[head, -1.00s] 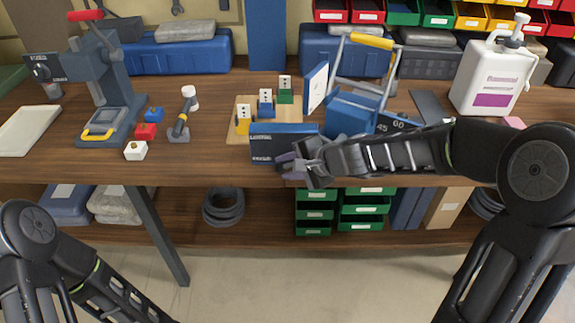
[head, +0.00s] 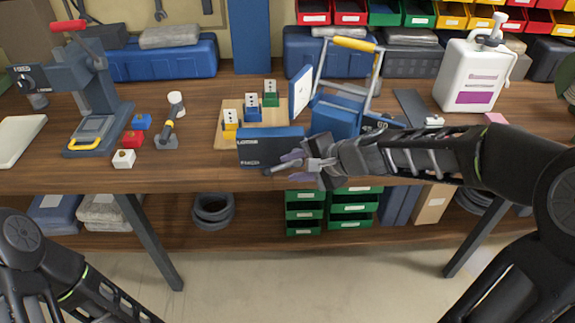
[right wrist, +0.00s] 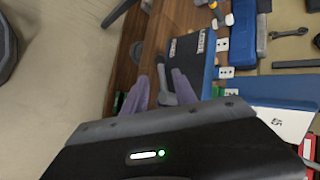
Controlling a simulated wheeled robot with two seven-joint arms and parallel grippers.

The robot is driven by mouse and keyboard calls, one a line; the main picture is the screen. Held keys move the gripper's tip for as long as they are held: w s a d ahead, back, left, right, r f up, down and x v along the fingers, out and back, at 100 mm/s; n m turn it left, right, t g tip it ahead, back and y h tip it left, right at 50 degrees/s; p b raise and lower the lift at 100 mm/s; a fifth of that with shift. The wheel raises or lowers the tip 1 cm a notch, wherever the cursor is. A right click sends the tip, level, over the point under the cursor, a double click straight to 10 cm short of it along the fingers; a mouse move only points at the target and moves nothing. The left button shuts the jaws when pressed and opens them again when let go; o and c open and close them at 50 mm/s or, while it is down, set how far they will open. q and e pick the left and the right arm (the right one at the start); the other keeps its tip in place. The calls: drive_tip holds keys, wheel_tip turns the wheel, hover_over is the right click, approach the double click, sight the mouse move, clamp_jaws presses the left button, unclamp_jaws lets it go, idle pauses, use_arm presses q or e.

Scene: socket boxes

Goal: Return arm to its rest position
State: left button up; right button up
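My right gripper (head: 288,163) is at the front edge of the workbench, just in front of the dark blue lettered box (head: 270,147). In the right wrist view its two purple-grey fingers (right wrist: 161,92) are spread apart. A dark grey handle-like piece (right wrist: 165,88) shows between them; I cannot tell whether they touch it. The lettered box also shows beyond the fingers in the right wrist view (right wrist: 187,62). My left arm shows at the bottom left of the head view; its gripper is out of the picture.
A wooden board (head: 226,137) carries yellow (head: 231,120), blue (head: 253,107) and green (head: 270,92) socket blocks. A blue carrier with a yellow handle (head: 352,44) stands behind my right forearm. A press (head: 97,100), small cubes and a white jug (head: 468,75) are on the bench.

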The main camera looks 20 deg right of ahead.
idle(0.4)
drive_tip(key=s+a+f+n+g+h, duration=0.15)
drive_tip(key=s+f, duration=0.25)
drive_tip(key=f, duration=0.6)
drive_tip(key=s+a+f+n+g, duration=0.2)
drive_tip(key=s+f+n+g, duration=0.15)
drive_tip(key=f, duration=0.65)
drive_tip(key=s+a+f+n+g, duration=0.1)
drive_tip(key=s+a+f+n, duration=0.1)
drive_tip(key=s+f, duration=0.2)
drive_tip(key=s+a+f+n, duration=0.2)
drive_tip(key=s+f, duration=0.3)
drive_tip(key=s, duration=0.3)
drive_tip(key=s+a+f+n+g+p, duration=0.1)
drive_tip(key=s+a+f+n, duration=0.1)
drive_tip(key=s+a+f, duration=0.2)
drive_tip(key=shift+s+f+n+g, duration=0.3)
drive_tip(key=shift+s+f, duration=0.1)
drive_tip(key=shift+s, duration=0.65)
